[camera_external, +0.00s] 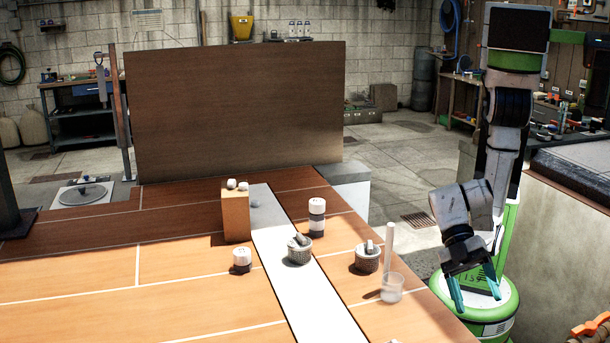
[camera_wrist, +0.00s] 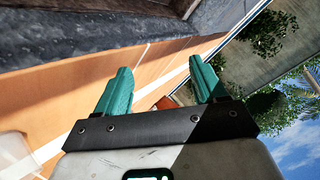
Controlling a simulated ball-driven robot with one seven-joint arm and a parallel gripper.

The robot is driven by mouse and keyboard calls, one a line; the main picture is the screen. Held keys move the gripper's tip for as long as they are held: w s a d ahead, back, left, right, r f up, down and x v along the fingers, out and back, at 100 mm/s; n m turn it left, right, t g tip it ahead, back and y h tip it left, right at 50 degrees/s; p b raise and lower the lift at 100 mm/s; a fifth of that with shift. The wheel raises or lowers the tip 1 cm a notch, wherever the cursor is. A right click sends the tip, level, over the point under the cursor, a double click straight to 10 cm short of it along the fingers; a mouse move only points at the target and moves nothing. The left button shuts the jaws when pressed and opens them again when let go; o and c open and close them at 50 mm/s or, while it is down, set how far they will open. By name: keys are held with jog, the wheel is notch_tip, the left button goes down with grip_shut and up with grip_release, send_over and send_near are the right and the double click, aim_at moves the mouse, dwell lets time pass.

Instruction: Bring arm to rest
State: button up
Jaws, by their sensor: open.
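My gripper (camera_external: 474,287) hangs beside the right edge of the wooden table in the external view, with its teal fingers spread apart. My arm is folded down from its upper link at the right. In the wrist view my gripper (camera_wrist: 160,88) is open and nothing is between its fingers. The clear cup (camera_external: 392,288) stands on the table a little to the left of the gripper, apart from it.
The table (camera_external: 80,285) holds two grey baskets (camera_external: 299,250) (camera_external: 367,258), a white-capped jar (camera_external: 241,261), a taller jar (camera_external: 316,219), a white cylinder (camera_external: 389,240) and a wooden block (camera_external: 235,212). A grey ledge (camera_external: 590,160) stands at right.

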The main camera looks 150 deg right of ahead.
jog(key=s+a+f+n+g+h+b, duration=0.1)
jog(key=s+a+f+n+g+b, duration=0.4)
jog(key=s+f, duration=0.7)
jog(key=s+a+f+n+g+h+b, duration=0.1)
jog(key=s+a+f+n+g+b, duration=0.15)
jog(key=s+a+f, duration=0.85)
jog(key=s+d+m+h+p, duration=0.1)
jog(key=d+m+h+p, duration=0.3)
jog(key=d, duration=1.9)
jog(key=shift+s+m+h+p, duration=0.35)
jog(key=shift+m+p, duration=0.45)
jog(key=shift+m, duration=0.35)
jog(key=shift+f, duration=0.1)
